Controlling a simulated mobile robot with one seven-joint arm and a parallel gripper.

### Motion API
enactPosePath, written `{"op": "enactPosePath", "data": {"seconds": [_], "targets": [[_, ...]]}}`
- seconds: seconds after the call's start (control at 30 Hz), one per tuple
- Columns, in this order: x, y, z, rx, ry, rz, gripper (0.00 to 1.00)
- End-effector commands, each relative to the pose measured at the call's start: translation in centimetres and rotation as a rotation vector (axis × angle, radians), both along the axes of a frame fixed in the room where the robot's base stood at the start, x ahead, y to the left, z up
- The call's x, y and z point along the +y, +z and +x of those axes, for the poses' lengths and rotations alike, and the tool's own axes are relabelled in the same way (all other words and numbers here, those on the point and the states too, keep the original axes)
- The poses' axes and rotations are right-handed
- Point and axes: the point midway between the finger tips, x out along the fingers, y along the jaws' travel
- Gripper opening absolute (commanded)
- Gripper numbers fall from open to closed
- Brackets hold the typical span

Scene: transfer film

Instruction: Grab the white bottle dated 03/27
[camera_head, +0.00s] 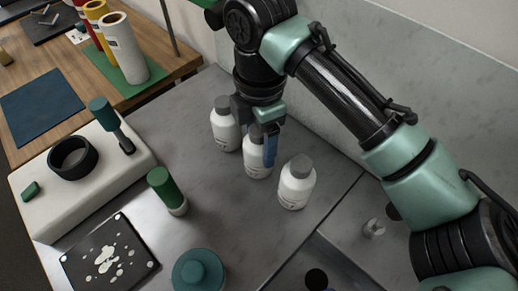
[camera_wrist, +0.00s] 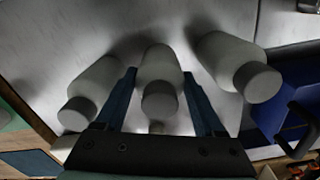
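Three white bottles with grey caps stand upright on the grey counter: a left one (camera_head: 224,130), a middle one (camera_head: 256,165) and a right one (camera_head: 294,187). Their labels carry dark print too small to read, so I cannot tell which is dated 03/27. My gripper (camera_head: 258,150) points down over the middle bottle. In the wrist view, its two blue fingers (camera_wrist: 160,75) stand on either side of the middle bottle (camera_wrist: 160,70), with narrow gaps at the tips. The gripper looks open. The outer bottles (camera_wrist: 95,83) (camera_wrist: 228,58) are outside the fingers.
A green-capped bottle (camera_head: 167,191), a teal-lidded container (camera_head: 198,272) and a black stained plate (camera_head: 108,257) are in front. A white device (camera_head: 105,184) stands left. A wooden table (camera_head: 165,62) with rolls is behind. The wall is close behind my arm.

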Motion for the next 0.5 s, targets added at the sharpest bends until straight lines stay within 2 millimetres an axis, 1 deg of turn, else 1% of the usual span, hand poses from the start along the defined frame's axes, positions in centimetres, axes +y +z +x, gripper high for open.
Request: {"op": "enactPosePath", "data": {"seconds": [0.03,0.33,0.5], "targets": [[0.00,0.02,0.00,0.000,0.000,0.000,0.55],[0.00,0.04,0.01,0.000,0.000,0.000,0.01],[0.00,0.09,0.02,-0.001,0.000,0.000,0.01]]}}
